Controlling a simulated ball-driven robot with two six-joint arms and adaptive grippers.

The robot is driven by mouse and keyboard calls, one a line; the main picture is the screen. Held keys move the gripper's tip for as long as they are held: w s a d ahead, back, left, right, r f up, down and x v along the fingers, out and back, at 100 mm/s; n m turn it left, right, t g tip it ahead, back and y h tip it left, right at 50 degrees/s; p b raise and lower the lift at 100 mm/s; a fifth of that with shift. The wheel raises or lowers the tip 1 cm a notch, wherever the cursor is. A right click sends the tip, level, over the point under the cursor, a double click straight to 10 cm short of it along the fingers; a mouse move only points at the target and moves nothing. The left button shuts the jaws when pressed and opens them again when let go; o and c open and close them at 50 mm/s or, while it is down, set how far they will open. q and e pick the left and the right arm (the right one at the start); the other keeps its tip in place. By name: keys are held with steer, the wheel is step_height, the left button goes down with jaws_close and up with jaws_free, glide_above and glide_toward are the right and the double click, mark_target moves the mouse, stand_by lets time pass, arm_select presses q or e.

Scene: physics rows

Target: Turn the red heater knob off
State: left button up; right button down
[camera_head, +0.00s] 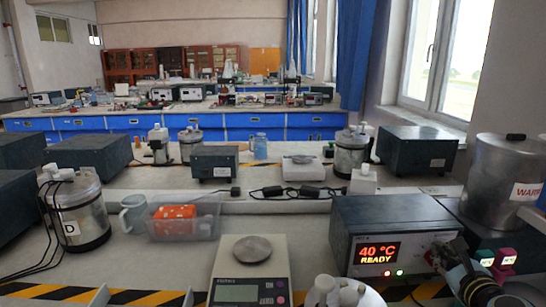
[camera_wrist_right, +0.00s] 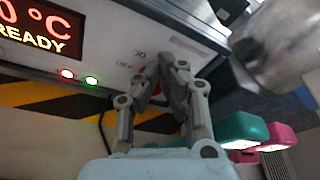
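The heater box (camera_head: 395,235) stands at the front right of the bench, its display reading "40 °C READY". My right gripper (camera_head: 440,254) is at the right end of its front panel. In the right wrist view the gripper's fingertips (camera_wrist_right: 163,66) come close together at the panel, beside the printed "30" and "OFF". Bits of the red knob (camera_wrist_right: 157,89) show between and behind the fingers, which hide most of it. I cannot tell whether the tips grip the knob or which way it points. My left gripper is not in view.
A steel vessel (camera_head: 500,180) with a warning label stands right of the heater. Teal and pink blocks (camera_wrist_right: 275,136) lie close to the gripper's right. A balance (camera_head: 250,285), a clear bin (camera_head: 185,222) and a mug (camera_head: 133,213) stand to the left.

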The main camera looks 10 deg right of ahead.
steer(key=shift+f, duration=0.1)
stand_by(0.5)
steer(key=shift+a+f, duration=0.15)
steer(key=shift+a, duration=0.2)
